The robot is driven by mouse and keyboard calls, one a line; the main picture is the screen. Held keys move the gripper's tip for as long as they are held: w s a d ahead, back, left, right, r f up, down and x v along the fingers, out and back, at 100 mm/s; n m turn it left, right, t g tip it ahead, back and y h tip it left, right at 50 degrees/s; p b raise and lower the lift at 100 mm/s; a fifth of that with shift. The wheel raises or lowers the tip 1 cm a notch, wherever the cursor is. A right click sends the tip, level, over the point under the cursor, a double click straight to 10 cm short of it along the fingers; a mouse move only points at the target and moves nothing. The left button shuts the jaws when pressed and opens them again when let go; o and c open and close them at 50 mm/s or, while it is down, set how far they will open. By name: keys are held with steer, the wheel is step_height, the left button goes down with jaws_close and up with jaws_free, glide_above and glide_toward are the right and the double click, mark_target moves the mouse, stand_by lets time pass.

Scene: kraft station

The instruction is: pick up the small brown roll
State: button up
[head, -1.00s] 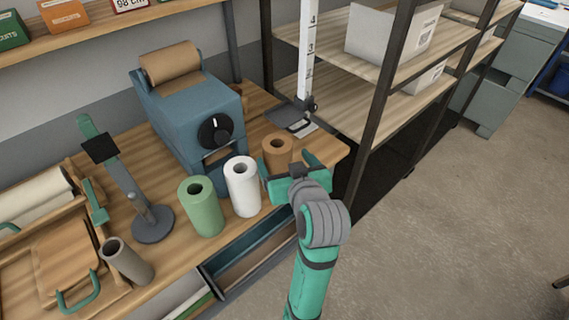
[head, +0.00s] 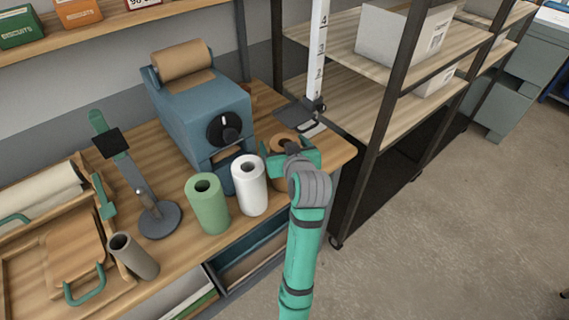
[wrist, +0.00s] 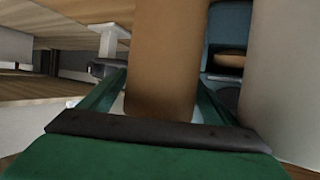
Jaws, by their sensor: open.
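The small brown roll (head: 278,144) stands upright on the wooden bench near its right end, partly hidden behind my gripper in the head view. My gripper (head: 293,158) is open, with its green fingers reaching along the roll's sides. In the wrist view the brown roll (wrist: 166,60) fills the middle, between the two fingers of my gripper (wrist: 160,95). I cannot tell whether either finger touches it.
A white roll (head: 248,187) stands close to the left of the brown one, with a green roll (head: 208,206) beyond it. A blue dispenser (head: 205,115) stands behind. A shelf rack (head: 385,130) rises on the right, and a height gauge (head: 316,60) stands behind the brown roll.

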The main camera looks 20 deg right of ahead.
steer(key=shift+w+d+f, duration=0.1)
steer(key=shift+w+f, duration=0.1)
steer(key=shift+w, duration=0.3)
steer(key=shift+r, duration=0.1)
steer(key=c, duration=1.5)
